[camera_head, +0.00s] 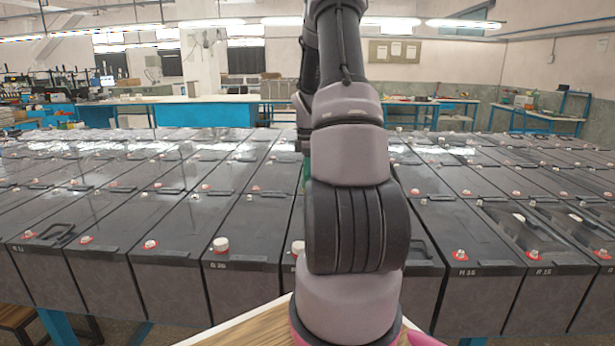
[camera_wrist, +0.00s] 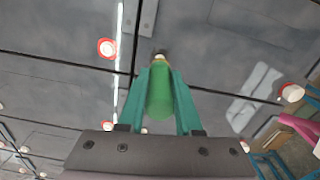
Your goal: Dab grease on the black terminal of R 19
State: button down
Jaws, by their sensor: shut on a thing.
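My gripper (camera_wrist: 160,85) is shut on a green grease applicator (camera_wrist: 160,95), a rounded tube held between its teal fingers. The applicator's far end is over or very near a small dark-ringed terminal (camera_wrist: 160,54) on a grey battery top; I cannot tell whether they touch. In the head view my arm hides most of the gripper, with only a sliver of green beside it. The battery labelled R 20 (camera_head: 235,285) stands front left of my arm. The battery just right of it (camera_head: 276,270) is partly behind my arm, and its label is hidden, so I cannot confirm R 19.
Close-packed rows of grey batteries fill the space ahead. R 16 (camera_head: 480,290) and R 15 (camera_head: 540,295) are at front right. A red-ringed terminal (camera_wrist: 107,48) and a white-capped terminal (camera_wrist: 291,93) stick up around the gripper. Blue workbenches (camera_head: 205,115) stand behind.

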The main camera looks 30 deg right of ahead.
jog(key=shift+f, duration=1.05)
dwell(1.0)
dwell(0.6)
jog(key=shift+r, duration=4.05)
jog(key=shift+a, duration=0.1)
